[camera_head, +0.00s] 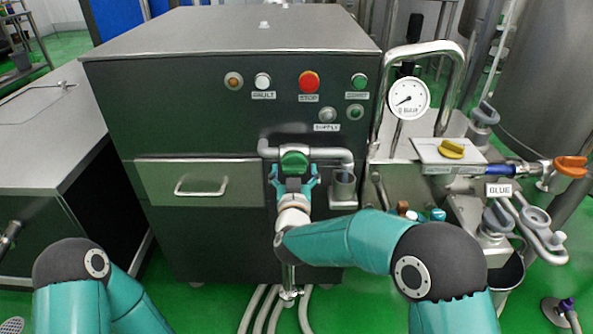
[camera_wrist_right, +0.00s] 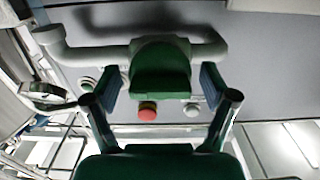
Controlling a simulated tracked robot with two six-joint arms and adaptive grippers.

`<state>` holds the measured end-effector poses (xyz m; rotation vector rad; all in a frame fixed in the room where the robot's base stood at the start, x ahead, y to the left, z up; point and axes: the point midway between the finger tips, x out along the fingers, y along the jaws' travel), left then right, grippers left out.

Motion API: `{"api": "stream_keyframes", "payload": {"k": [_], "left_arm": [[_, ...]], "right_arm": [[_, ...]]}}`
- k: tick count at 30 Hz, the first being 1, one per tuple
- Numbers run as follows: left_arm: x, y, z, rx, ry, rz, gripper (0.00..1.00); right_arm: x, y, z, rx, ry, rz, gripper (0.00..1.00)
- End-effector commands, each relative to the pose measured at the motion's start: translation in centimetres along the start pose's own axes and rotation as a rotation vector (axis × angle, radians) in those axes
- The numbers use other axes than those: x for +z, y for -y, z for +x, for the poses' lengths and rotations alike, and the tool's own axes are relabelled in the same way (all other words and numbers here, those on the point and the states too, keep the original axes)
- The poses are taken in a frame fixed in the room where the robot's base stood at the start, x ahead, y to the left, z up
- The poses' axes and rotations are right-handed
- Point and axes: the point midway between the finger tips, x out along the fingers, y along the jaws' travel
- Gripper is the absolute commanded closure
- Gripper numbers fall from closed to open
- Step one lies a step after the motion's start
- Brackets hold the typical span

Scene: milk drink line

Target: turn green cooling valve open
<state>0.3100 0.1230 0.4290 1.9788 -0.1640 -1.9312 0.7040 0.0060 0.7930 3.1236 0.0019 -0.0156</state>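The green cooling valve (camera_head: 294,161) sits on a grey pipe on the front of the dark machine cabinet. Its green handle (camera_wrist_right: 160,72) also shows in the right wrist view, with the pipe running to both sides. My right gripper (camera_head: 294,176) is at the valve, just below and in front of it. In the wrist view its two fingers stand open on either side of the handle, with a gap at each side. No fingertip visibly touches the handle. My left arm shows at the lower left, but its gripper is out of view.
The cabinet (camera_head: 230,120) carries a red stop button (camera_head: 309,82), several lamps and a drawer handle (camera_head: 201,188). A gauge (camera_head: 407,98), a yellow valve knob (camera_head: 452,149) and an orange valve handle (camera_head: 571,167) are to the right. A grey cup-like holder (camera_head: 343,188) hangs close beside the gripper.

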Motion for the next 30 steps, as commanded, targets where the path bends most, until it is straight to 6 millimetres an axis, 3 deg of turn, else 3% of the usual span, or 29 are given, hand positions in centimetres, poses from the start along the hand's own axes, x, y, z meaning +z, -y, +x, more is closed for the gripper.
{"api": "stream_keyframes", "payload": {"k": [8, 14, 30], "left_arm": [[0.0, 0.0, -0.1, 0.0, 0.0, 0.0, 0.6], [0.0, 0.0, -0.1, 0.0, 0.0, 0.0, 0.6], [0.0, 0.0, -0.1, 0.0, 0.0, 0.0, 0.6]], "right_arm": [[-0.3, 0.0, -0.1, 0.0, -0.006, 0.002, 0.15], [-0.4, 0.1, -1.4, -0.001, -0.006, 0.002, 0.15], [-0.2, 0.1, -10.8, -0.002, -0.005, 0.001, 0.15]]}}
